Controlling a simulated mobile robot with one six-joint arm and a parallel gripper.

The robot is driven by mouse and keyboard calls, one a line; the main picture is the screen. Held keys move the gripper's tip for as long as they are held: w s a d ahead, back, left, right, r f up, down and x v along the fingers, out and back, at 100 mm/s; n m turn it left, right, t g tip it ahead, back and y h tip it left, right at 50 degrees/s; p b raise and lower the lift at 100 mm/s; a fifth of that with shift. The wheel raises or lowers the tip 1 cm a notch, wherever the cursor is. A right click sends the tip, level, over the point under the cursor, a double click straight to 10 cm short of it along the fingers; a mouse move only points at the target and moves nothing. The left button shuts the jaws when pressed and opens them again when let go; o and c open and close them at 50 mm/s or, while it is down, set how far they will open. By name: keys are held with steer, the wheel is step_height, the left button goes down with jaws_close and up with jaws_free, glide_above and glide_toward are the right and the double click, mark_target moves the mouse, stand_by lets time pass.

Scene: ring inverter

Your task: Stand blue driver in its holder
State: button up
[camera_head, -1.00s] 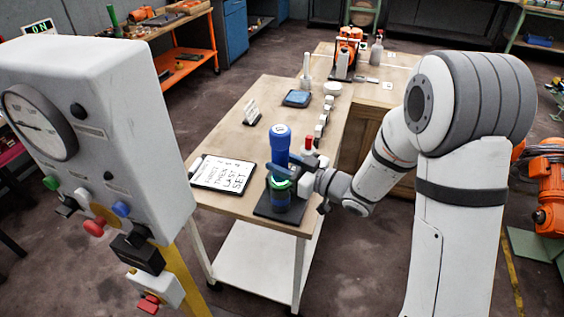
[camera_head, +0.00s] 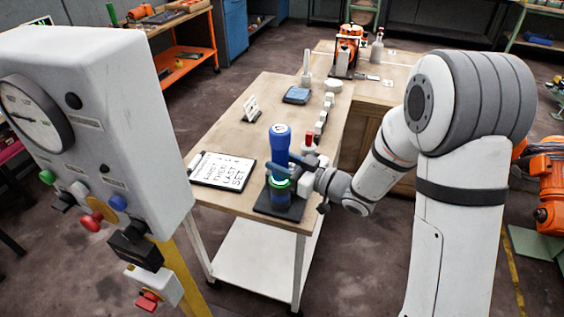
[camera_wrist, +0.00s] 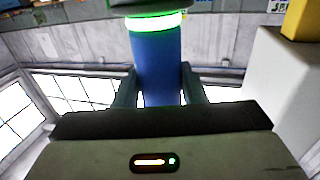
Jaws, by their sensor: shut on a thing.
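The blue driver (camera_head: 280,144) stands upright at the front of the wooden bench, with a green ring low on it. Its lower part is at the holder (camera_head: 279,207), a dark base plate with a blue-green cup. I cannot tell how deep it sits in the cup. My gripper (camera_head: 280,170) reaches in from the right and is shut on the driver. In the wrist view the blue shaft (camera_wrist: 160,62) runs between both fingers of my gripper (camera_wrist: 160,88), below a glowing green ring.
A clipboard (camera_head: 222,171) with written lines lies left of the holder. A red-topped item (camera_head: 309,141) and a row of small white blocks (camera_head: 320,125) stand behind. A grey gauge panel (camera_head: 100,120) fills the left foreground.

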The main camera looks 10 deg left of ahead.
steer(key=o, duration=1.2)
steer(key=shift+f, duration=0.1)
steer(key=shift+d, duration=0.1)
